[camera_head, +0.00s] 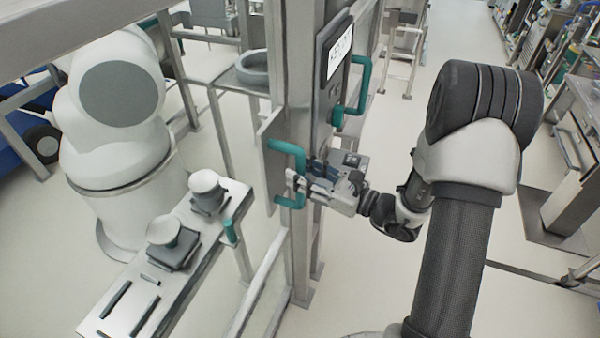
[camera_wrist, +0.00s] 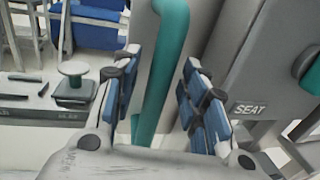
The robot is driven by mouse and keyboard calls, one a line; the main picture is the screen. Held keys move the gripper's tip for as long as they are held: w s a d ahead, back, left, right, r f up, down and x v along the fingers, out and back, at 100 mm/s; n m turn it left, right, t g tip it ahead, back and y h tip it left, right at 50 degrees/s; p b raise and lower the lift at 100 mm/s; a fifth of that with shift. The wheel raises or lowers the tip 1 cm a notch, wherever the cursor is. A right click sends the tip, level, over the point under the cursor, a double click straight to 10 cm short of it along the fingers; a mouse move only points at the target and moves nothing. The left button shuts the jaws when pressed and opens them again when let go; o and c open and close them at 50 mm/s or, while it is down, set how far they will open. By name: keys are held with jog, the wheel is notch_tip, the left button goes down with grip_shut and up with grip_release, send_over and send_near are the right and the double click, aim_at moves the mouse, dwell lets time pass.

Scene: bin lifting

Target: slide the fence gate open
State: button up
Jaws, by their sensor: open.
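A teal handle (camera_head: 286,147) is fixed to a grey plate (camera_head: 268,168) at the fence post, in the middle of the head view. My gripper (camera_head: 300,175) is at this handle, reaching in from the right. In the wrist view the teal bar (camera_wrist: 162,75) runs upright between my two blue-padded fingers. The fingers are apart, one on each side of the bar, with visible gaps, so the gripper is open. The lower part of the bar is hidden behind the gripper body.
A second teal handle (camera_head: 358,95) sits on the post box, right of the sign (camera_head: 341,51). A table (camera_head: 147,300) with dark-based knobs (camera_head: 173,240) and a white robot arm (camera_head: 115,120) stand at left.

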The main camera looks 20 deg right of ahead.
jog(key=shift+w+a, duration=0.45)
jog(key=shift+w, duration=0.05)
jog(key=shift+c, duration=0.6)
grip_shut()
